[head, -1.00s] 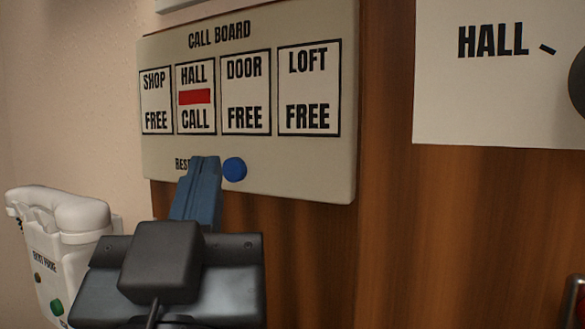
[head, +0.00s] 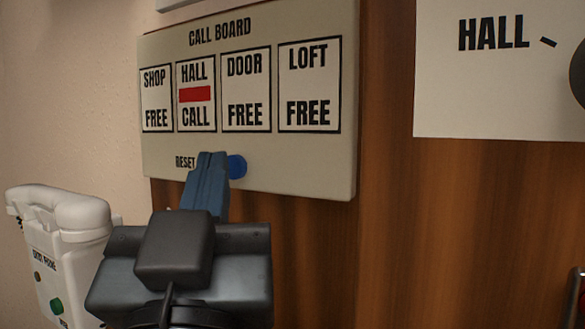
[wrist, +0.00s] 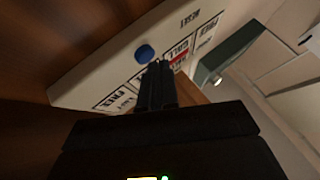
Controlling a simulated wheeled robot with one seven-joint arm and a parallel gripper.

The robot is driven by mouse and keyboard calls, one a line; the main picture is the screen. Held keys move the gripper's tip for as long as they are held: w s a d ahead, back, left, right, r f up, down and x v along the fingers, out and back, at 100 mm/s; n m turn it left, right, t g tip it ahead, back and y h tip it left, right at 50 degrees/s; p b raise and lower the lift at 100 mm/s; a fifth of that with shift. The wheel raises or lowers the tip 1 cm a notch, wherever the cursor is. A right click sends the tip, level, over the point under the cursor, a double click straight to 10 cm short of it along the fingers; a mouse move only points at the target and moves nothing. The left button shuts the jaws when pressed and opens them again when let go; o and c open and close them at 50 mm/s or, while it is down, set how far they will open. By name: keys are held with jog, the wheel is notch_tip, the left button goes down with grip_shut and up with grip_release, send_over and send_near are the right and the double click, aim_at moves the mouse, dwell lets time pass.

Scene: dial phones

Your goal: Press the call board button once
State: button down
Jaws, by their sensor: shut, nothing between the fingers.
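The call board (head: 270,170) is a cream panel on the wooden wall. It has windows marked SHOP, HALL, DOOR and LOFT. The HALL window shows a red bar and CALL; the others read FREE. The blue round button (head: 237,167) sits at the lower edge, right of the word RESET. My gripper (head: 211,158) is shut and empty, its blue fingertips just left of the button and covering its left edge in the head view. In the wrist view the button (wrist: 145,53) lies just beyond the fingertips (wrist: 157,66). I cannot tell whether they touch.
A white entry phone (head: 65,245) with a green button hangs at the lower left. A white sheet marked HALL (head: 490,90), with a dark round part at its edge, is at the right. Bare wood (head: 440,240) lies below it.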

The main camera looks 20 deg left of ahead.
jog(key=shift+w, duration=0.4)
dwell(0.7)
jog(key=shift+s, duration=0.1)
jog(key=shift+s+b, duration=0.5)
jog(key=shift+s, duration=0.2)
jog(key=s, duration=0.1)
jog(key=s+b, duration=0.1)
jog(key=s, duration=0.1)
jog(key=s+b, duration=0.1)
jog(key=s, duration=0.1)
jog(key=shift+a, duration=0.25)
dwell(0.8)
